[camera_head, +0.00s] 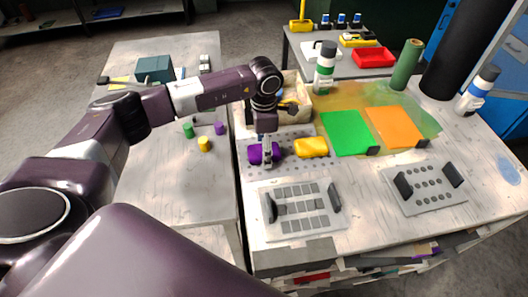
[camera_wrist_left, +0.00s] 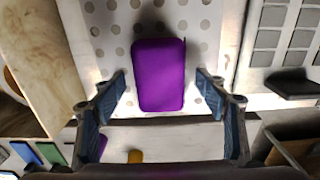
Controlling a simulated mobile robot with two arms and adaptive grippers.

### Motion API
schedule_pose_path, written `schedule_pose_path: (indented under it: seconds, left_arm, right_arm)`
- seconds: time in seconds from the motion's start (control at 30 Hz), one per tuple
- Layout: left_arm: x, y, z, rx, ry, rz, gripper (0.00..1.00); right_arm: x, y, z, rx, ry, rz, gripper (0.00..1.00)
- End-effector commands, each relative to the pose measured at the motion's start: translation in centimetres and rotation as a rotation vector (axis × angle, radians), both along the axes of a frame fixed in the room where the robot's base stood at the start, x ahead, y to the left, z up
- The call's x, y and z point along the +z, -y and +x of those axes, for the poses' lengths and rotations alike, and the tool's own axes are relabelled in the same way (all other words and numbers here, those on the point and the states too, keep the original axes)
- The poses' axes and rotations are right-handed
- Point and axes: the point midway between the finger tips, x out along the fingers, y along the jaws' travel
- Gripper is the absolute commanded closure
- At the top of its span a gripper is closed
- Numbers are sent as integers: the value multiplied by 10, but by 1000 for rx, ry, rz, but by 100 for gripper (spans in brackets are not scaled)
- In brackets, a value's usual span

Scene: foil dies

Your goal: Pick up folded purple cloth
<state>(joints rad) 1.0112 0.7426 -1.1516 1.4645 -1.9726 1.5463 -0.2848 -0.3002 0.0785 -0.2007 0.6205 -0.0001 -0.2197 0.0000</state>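The folded purple cloth (camera_head: 254,156) lies on a white perforated board (camera_head: 290,160) on the right-hand workbench. In the left wrist view the purple cloth (camera_wrist_left: 159,76) is a rounded block lying between the fingers. My left gripper (camera_head: 266,152) points down at the cloth and partly covers it in the head view. In the left wrist view my left gripper (camera_wrist_left: 163,88) is open, one finger on each side of the cloth, with gaps between fingers and cloth. My right gripper is not in view.
A folded yellow cloth (camera_head: 312,148) lies just right of the purple one. A wooden box (camera_head: 299,97) stands behind. Green (camera_head: 347,133) and orange (camera_head: 395,127) sheets lie further right. A grey die plate (camera_head: 300,222) lies in front, and another (camera_head: 424,184) at right.

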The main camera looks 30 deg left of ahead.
Motion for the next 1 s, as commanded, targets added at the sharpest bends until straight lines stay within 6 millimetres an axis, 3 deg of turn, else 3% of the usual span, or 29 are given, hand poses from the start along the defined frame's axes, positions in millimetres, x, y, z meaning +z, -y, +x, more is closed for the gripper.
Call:
schedule_pose_path:
  seconds: [0.03, 0.4, 0.77, 1.0]
  left_arm:
    - [0, 0, 0, 0, 0, 0, 39]
    - [1, 0, 0, 1, 0, 0, 78]
    - [7, 0, 1, 1, 2, -1, 78]
    - [43, 0, 2, 1, 6, -2, 78]
  right_arm:
    - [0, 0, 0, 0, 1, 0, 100]
    - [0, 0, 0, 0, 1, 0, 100]
    - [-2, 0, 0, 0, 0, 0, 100]
    - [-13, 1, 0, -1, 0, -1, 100]
